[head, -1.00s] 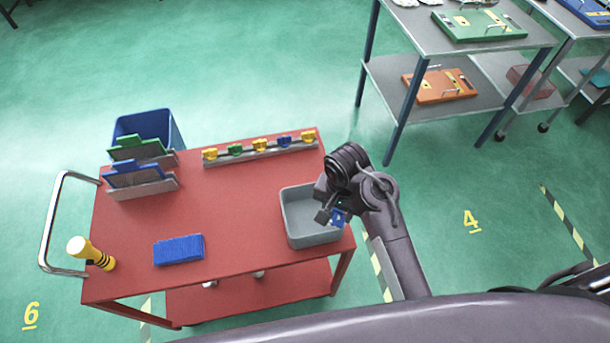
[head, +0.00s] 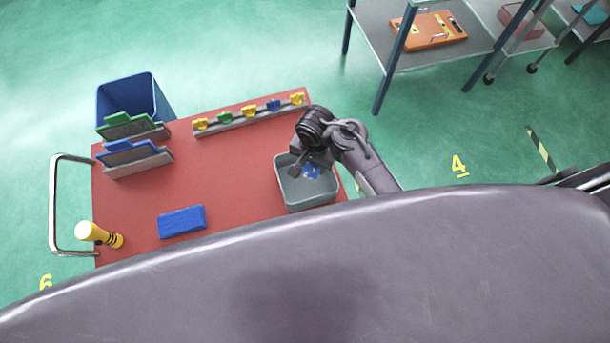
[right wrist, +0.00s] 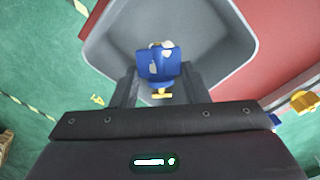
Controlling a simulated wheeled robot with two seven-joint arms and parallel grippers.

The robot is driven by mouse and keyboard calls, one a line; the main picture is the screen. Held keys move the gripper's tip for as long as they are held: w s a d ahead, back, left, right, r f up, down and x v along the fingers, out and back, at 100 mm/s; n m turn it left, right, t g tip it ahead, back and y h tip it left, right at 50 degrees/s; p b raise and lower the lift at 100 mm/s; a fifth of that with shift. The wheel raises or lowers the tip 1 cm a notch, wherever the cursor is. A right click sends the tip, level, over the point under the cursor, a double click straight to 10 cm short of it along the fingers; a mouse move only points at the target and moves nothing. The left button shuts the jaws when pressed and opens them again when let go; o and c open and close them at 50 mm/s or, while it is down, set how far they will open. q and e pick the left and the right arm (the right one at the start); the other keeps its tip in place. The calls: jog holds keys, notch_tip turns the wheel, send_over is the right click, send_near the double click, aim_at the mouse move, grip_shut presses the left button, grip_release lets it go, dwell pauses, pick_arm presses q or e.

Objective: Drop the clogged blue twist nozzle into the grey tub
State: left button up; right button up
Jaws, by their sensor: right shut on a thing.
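The blue twist nozzle (right wrist: 158,64) is between the fingers of my right gripper (right wrist: 158,90) in the right wrist view, with pale marks on its face and a yellow part at its near end. My right gripper (head: 311,170) is shut on it. The grey tub (head: 308,203) stands at the right end of the red cart, and the gripper with the nozzle (head: 311,172) is over its opening. The tub's interior also fills the background in the right wrist view (right wrist: 215,55). My left gripper is not in view.
A rail (head: 250,119) with yellow, green and blue nozzles runs along the cart's back edge. A blue bin (head: 130,98) stands behind the cart.

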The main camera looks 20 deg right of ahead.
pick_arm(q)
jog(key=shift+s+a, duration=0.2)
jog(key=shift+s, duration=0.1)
pick_arm(e)
jog(key=o, duration=1.1)
jog(key=shift+o, duration=0.2)
notch_tip(320, 180, up, 7)
jog(key=shift+a+f+b, duration=0.1)
jog(key=shift+f+b, duration=0.1)
jog(key=shift+b, duration=0.5)
jog(key=shift+r, duration=0.55)
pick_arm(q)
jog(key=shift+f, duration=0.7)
pick_arm(e)
jog(key=shift+s+f, duration=0.1)
